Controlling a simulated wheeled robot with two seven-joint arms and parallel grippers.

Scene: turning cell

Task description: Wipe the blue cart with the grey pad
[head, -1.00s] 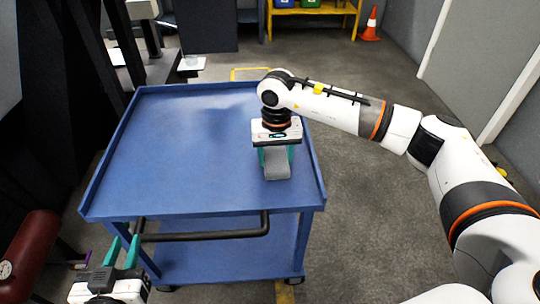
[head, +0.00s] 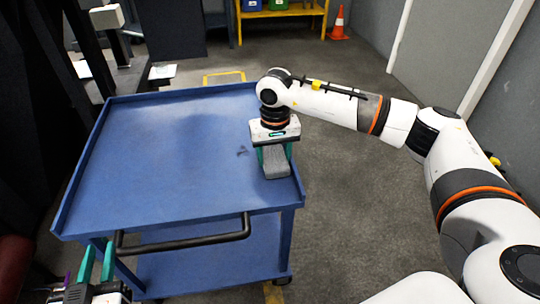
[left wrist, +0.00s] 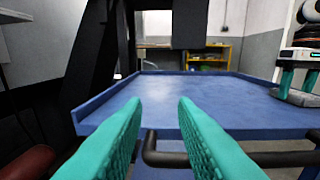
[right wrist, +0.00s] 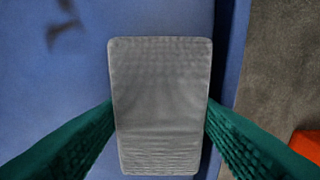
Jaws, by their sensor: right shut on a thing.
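The blue cart (head: 150,165) stands in front of me, with a low rim around its top and a black handle (head: 185,241) on its near side. My right gripper (head: 274,155) points down over the right part of the top, shut on the grey pad (head: 275,164). In the right wrist view the pad (right wrist: 160,90) lies between the green fingers, close to the cart's right rim. A dark smudge (head: 242,151) shows on the top just left of the pad; it also shows in the right wrist view (right wrist: 63,30). My left gripper (head: 97,264) is open and empty before the cart's near left corner.
A yellow shelf (head: 283,10) with bins and an orange cone (head: 339,24) stand at the back. Dark machinery is on the left, with a red rounded thing (head: 14,262) at the lower left. Grey floor is free right of the cart.

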